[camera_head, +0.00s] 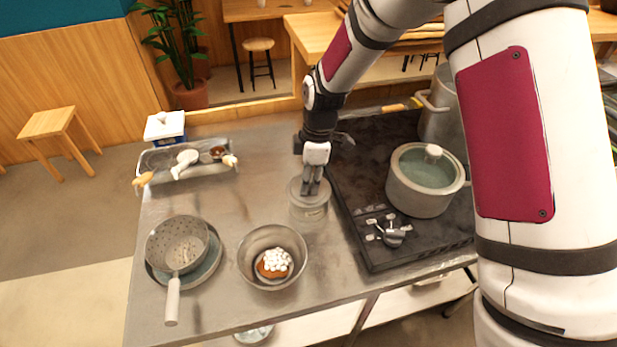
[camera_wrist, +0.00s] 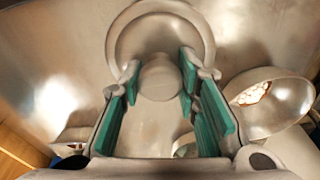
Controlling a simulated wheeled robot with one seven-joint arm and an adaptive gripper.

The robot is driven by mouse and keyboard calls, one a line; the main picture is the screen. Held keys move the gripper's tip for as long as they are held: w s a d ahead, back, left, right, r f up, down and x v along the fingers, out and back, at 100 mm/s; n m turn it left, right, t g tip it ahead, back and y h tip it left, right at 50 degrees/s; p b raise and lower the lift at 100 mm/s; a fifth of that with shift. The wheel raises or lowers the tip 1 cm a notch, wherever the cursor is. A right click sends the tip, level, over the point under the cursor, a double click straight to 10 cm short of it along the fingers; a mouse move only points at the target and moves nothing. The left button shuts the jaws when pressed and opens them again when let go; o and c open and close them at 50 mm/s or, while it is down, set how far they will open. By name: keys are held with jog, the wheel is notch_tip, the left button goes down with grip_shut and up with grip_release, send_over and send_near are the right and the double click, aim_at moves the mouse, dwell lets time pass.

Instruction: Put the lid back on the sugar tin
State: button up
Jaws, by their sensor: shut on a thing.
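The sugar tin (camera_head: 309,211) looks like a pale grey cylinder on the steel counter, just left of the black stove. Its lid (camera_head: 297,187) is a round grey disc at the top of the tin. In the wrist view the lid (camera_wrist: 125,40) shows as a pale disc with a rounded knob (camera_wrist: 160,78). My gripper (camera_head: 311,192) points down over the tin, its fingers closed around the knob; they also show in the wrist view (camera_wrist: 160,85). I cannot tell whether the lid sits flush on the rim or slightly above it.
A metal bowl (camera_head: 252,245) with white-topped beans stands front left of the tin. A perforated ladle (camera_head: 172,243) rests over a plate farther left. A utensil tray (camera_head: 205,172) is at the back left. A lidded pot (camera_head: 418,198) stands on the stove (camera_head: 362,150), right of my gripper.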

jog(key=o, duration=1.9)
jog(key=shift+r, duration=0.1)
jog(key=shift+r+p, duration=0.7)
jog(key=shift+r, duration=2.75)
grip_shut()
jog(key=shift+f, duration=0.4)
